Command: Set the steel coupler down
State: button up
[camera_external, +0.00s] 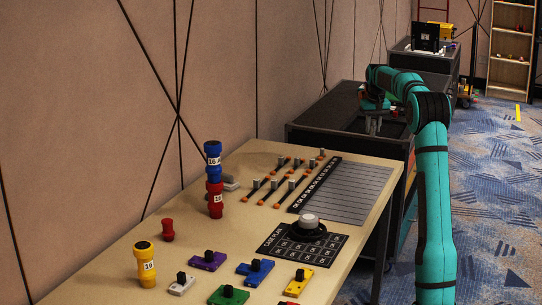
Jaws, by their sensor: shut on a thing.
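My gripper (374,125) is at the far end of my teal arm, low over the dark cabinet top beyond the wooden table. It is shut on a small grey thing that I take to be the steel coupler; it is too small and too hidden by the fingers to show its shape. I cannot tell whether it touches the surface below.
The dark cabinet (325,128) has raised edges and a few small coloured things near my gripper.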

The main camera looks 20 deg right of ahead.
aim_at(374, 128)
notch_tip(374, 128, down, 14)
jog(key=shift+f, duration=0.2)
dwell(0.5)
jog(key=shift+f, duration=0.15)
jog(key=o, duration=1)
jog(key=shift+c, duration=0.2)
jog(key=r, duration=0.4)
jog(key=s+r, duration=0.1)
jog(key=r, duration=0.7)
jog(key=shift+s+a, duration=0.15)
jog(key=shift+s, duration=0.05)
jog(key=shift+r, duration=0.1)
